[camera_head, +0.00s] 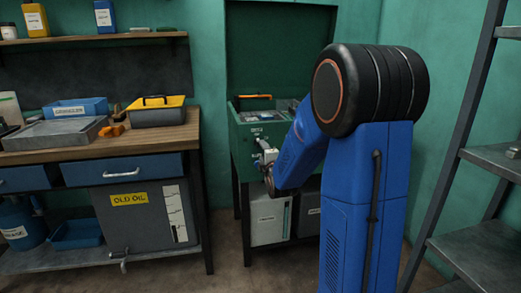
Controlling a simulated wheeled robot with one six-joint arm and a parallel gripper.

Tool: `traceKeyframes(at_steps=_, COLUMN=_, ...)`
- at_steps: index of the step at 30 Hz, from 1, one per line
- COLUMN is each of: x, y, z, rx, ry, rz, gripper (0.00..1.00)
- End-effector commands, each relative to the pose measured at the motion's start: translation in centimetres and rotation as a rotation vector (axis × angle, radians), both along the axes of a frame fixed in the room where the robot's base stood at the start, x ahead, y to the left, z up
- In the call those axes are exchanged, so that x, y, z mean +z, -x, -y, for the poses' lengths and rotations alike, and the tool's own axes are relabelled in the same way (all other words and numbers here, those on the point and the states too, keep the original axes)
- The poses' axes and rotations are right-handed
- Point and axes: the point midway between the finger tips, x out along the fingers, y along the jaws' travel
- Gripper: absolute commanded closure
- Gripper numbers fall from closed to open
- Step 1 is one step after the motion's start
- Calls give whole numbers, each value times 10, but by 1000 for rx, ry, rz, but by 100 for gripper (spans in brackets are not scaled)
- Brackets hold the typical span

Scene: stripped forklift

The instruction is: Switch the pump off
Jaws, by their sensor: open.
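A green parts-washer cabinet (243,166) with a raised dark green lid (278,50) stands against the wall at centre. Its front carries small white labels (257,130), too small to read surely. My blue arm comes from the right and covers the right part of that front. My gripper (262,146) appears as a small pale grey shape close in front of the labelled front. Its fingers are tiny in this view, and I cannot tell whether they touch anything. The pump switch is not clearly visible, nor is its position.
A wooden workbench (60,155) stands left, with a blue bin (75,107), a grey tray (53,132) and a yellow-topped toolbox (158,111). An old-oil tank (140,213) sits below. A metal shelf (485,250) borders the right.

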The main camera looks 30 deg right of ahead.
Motion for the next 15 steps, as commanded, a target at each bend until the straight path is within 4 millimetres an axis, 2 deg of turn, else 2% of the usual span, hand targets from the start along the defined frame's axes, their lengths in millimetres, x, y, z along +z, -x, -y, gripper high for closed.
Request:
traceKeyframes(at_steps=9, x=1, y=59, z=-17, rx=0, ry=0, rz=1, gripper=48)
traceKeyframes(at_steps=15, x=0, y=83, z=-24, rx=0, ry=0, rz=0, gripper=48)
